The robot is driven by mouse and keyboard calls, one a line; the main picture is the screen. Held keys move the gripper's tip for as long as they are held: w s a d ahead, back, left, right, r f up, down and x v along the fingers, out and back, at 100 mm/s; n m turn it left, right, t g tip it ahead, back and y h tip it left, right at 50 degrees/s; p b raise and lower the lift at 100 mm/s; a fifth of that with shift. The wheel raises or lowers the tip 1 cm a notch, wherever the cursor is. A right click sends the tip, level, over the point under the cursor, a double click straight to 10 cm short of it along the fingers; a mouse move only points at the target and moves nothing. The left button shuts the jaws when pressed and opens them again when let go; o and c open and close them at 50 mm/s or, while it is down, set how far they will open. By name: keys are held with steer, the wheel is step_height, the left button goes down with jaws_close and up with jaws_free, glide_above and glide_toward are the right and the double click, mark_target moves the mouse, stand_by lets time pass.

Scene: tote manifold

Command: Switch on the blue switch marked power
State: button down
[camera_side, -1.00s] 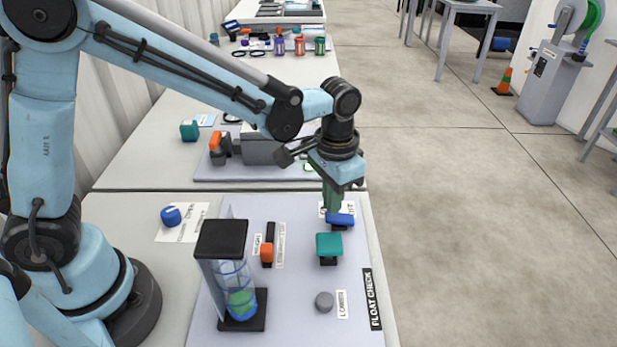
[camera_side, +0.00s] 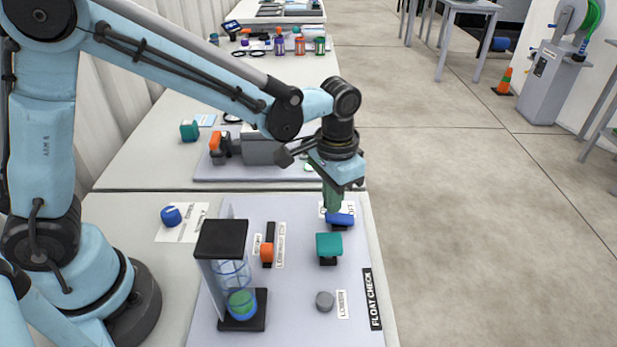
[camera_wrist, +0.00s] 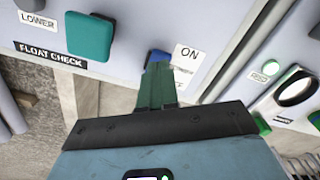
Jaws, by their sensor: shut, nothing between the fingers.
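The blue switch (camera_side: 340,219) sits at the back right of the grey float check panel (camera_side: 300,300). A white label beside it reads "ON" in the wrist view (camera_wrist: 187,52); the rest of its lettering is partly hidden. My gripper (camera_side: 333,208) is shut and empty, pointing down, with its green fingertips at the switch's back edge. In the wrist view the fingertips (camera_wrist: 160,72) cover much of the blue switch (camera_wrist: 157,58). I cannot tell whether they touch it or which way it is tipped.
A teal block (camera_side: 329,247) stands just in front of the switch. An orange-tipped lever (camera_side: 267,252), a clear cylinder with a black cap (camera_side: 221,238) and a grey knob (camera_side: 325,301) share the panel. Another panel with an orange handle (camera_side: 216,141) lies behind.

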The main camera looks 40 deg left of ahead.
steer(key=shift+f, duration=0.95)
stand_by(0.8)
steer(key=shift+r, duration=3.5)
steer(key=shift+s+a+r, duration=0.1)
steer(key=shift+a+r, duration=0.1)
steer(key=s+a+r+n+t, duration=0.3)
steer(key=s+a+t, duration=0.4)
steer(key=a, duration=0.5)
steer(key=shift+s+a, duration=0.15)
steer(key=shift+s, duration=0.9)
